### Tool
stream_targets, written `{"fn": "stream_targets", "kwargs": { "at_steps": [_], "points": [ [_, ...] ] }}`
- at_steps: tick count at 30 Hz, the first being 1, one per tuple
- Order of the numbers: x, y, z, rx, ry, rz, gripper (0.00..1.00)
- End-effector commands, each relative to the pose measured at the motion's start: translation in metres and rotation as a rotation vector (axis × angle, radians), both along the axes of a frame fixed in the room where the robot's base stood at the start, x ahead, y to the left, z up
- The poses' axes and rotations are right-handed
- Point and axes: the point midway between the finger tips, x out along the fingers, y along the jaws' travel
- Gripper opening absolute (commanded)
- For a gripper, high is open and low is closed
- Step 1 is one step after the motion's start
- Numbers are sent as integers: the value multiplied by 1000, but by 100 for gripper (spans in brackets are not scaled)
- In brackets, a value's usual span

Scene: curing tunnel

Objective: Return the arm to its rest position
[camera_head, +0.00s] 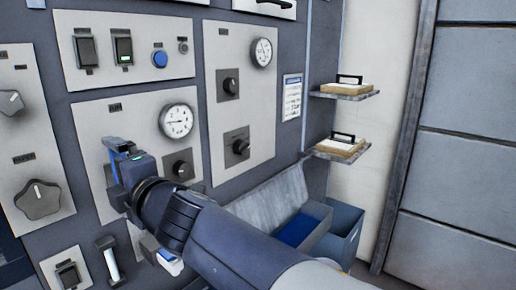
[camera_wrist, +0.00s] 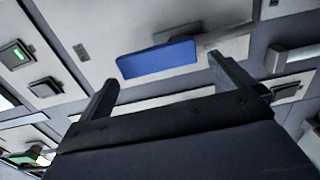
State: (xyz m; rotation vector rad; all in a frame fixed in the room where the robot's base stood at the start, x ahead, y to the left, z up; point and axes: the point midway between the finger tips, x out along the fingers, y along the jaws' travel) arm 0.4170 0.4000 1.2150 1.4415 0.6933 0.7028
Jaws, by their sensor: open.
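My gripper (camera_head: 118,165) is at the left of the head view, at the end of my arm, in front of the lower grey control panel. In the wrist view its two fingers (camera_wrist: 165,80) stand wide apart with nothing between them. A blue flat piece (camera_wrist: 158,58) shows beyond the fingertips, in front of a pale panel. I cannot tell whether a finger touches it. My arm reaches from the lower right of the head view, and its gripper hides part of the panel behind.
A gauge (camera_head: 177,121) and black knob (camera_head: 179,166) are just right of my gripper. A handle (camera_head: 109,262) and rocker switch (camera_head: 68,274) are below. Two shelves (camera_head: 345,95) (camera_head: 338,154) hold trays at right. A blue-lined bin (camera_head: 318,224) stands below them.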

Motion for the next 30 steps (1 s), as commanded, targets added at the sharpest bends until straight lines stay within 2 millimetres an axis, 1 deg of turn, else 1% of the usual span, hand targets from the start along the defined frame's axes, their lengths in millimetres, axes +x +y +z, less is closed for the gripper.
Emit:
{"fn": "stream_targets", "kwargs": {
  "at_steps": [1,6,12,23,26,30],
  "points": [
    [5,6,-1,-1,1,1,100],
    [15,18,0,0,0,1,100],
    [19,24,0,0,0,0,100],
    [18,22,0,5,4,0,100],
    [14,18,1,3,0,0,100],
    [4,5,1,1,-2,0,100]
  ]
}}
